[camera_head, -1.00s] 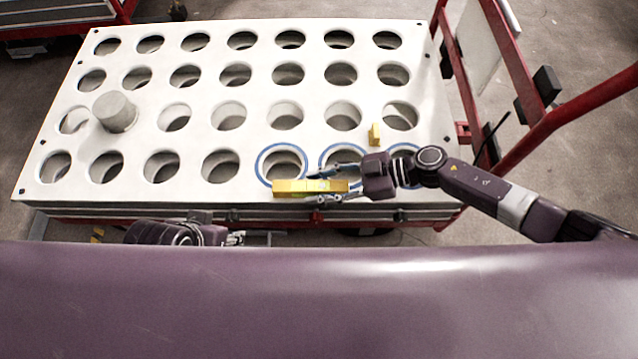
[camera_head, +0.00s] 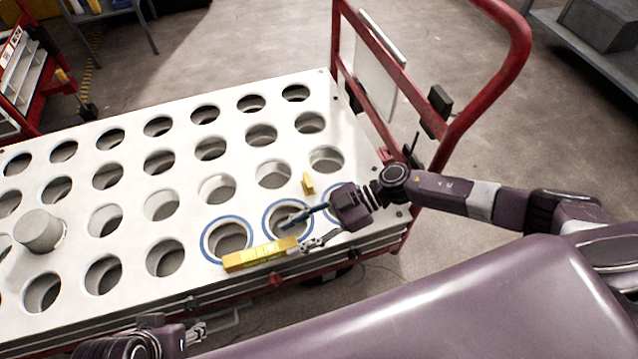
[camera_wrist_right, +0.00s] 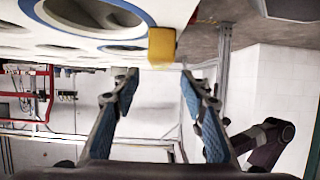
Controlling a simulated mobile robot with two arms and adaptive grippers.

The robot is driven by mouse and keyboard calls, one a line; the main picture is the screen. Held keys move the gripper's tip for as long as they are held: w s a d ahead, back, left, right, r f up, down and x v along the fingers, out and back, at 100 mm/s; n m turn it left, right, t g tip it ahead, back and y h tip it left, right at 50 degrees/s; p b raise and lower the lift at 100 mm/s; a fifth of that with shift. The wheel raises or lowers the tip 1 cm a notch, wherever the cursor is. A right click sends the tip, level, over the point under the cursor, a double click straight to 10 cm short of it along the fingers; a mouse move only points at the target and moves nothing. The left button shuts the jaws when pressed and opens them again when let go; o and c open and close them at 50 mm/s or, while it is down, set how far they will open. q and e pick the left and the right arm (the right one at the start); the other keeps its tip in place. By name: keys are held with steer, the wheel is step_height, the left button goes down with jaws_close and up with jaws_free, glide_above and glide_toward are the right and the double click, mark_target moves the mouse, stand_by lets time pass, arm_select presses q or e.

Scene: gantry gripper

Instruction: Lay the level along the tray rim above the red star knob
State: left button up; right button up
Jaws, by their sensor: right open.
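The yellow level (camera_head: 260,254) lies along the front rim of the white tray (camera_head: 135,297), in front of the blue-ringed holes. In the right wrist view, a yellow end (camera_wrist_right: 162,45), apparently the level's, sits at the tray edge beyond my fingertips. My right gripper (camera_head: 294,236) is open at the level's right end; its wrist view shows the blue-padded fingers (camera_wrist_right: 158,75) apart with nothing between them. A small reddish knob (camera_head: 275,279) shows below the rim under the level; its shape is too small to tell. My left gripper (camera_head: 197,332) is low in front of the tray.
A small yellow block (camera_head: 308,184) stands on the tray behind the ringed holes. A grey cylinder (camera_head: 40,231) stands at the left. The red cart handle (camera_head: 480,110) rises at the right, behind my right arm. Open floor lies beyond the tray.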

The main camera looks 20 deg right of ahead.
steer(key=shift+w+a+r, duration=0.15)
steer(key=shift+a, duration=0.2)
steer(key=w+a+r+m+t+y, duration=0.2)
steer(key=w+a+r+t, duration=0.3)
steer(key=a+r+t, duration=0.15)
steer(key=w+d+r+m+t+h, duration=0.2)
steer(key=w+r+m+t+h, duration=0.3)
steer(key=w+m+t+h, duration=0.15)
steer(key=s+d+f+m+g+h, duration=0.1)
steer(key=s+d+f+m+h, duration=0.25)
steer(key=d, duration=0.35)
steer(key=s+d+f+m+g+h, duration=0.25)
steer(key=s+d+m+h, duration=0.2)
steer(key=d, duration=0.25)
steer(key=s+d+f+g, duration=0.2)
steer(key=s+g, duration=0.1)
steer(key=s, duration=0.6)
steer(key=s+d+f+g, duration=0.2)
steer(key=s+g, duration=0.1)
steer(key=s, duration=0.5)
steer(key=shift+s+d+f+h, duration=0.15)
steer(key=shift+s+d+h, duration=0.2)
steer(key=shift+d, duration=0.05)
steer(key=shift+n, duration=0.25)
